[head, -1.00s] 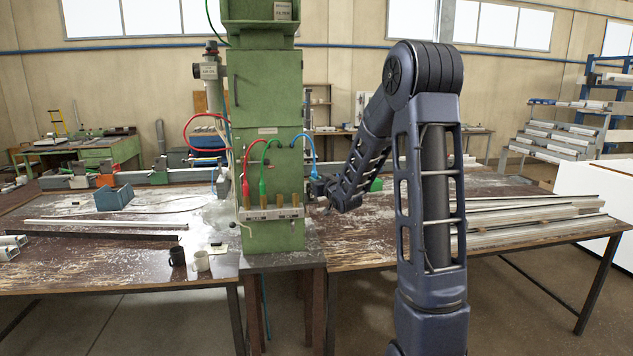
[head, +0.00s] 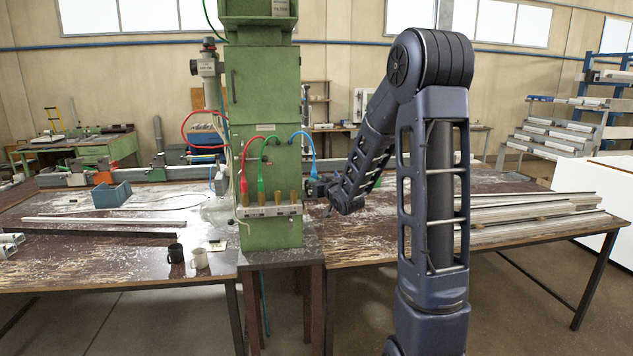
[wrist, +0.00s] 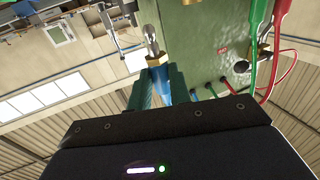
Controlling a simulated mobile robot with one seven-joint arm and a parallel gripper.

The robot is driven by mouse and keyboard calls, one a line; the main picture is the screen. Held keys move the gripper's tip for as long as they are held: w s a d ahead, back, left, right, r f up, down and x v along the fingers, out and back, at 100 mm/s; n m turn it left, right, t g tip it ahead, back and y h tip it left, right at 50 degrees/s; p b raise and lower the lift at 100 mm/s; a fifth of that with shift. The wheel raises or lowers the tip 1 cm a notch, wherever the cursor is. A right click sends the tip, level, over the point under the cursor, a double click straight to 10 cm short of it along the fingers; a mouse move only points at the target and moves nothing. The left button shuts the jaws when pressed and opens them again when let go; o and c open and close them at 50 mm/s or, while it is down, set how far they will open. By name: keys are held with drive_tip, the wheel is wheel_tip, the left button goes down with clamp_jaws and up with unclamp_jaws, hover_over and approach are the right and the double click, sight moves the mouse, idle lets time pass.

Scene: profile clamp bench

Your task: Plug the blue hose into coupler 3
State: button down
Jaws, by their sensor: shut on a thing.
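The blue hose (head: 310,147) arcs from the green machine's front face to my gripper (head: 317,187), just right of the coupler row. In the wrist view, my gripper's green fingers (wrist: 158,86) are shut on the blue hose's plug (wrist: 156,61), which has a brass collar and a steel tip pointing away from the gripper. The plug is apart from the couplers. The coupler block (head: 268,210) carries a row of brass couplers; the red hose (head: 243,180) and green hose (head: 261,178) go to the two leftmost. The brass couplers (head: 285,196) to the right look empty. Their numbers are not legible.
The green machine cabinet (head: 270,95) stands directly left of my gripper. Red and green hoses (wrist: 256,45) hang at the right in the wrist view. Metal profiles (head: 530,216) lie on the right bench.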

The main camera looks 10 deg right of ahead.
drive_tip(key=shift+s, duration=1.9)
drive_tip(key=shift+a, duration=0.1)
drive_tip(key=a, duration=1.3)
drive_tip(key=shift+a+r, duration=0.15)
drive_tip(key=shift+r, duration=0.1)
idle(0.8)
drive_tip(key=shift+w, duration=0.1)
drive_tip(key=w, duration=0.7)
drive_tip(key=shift+w, duration=0.3)
idle(1.2)
idle(1.4)
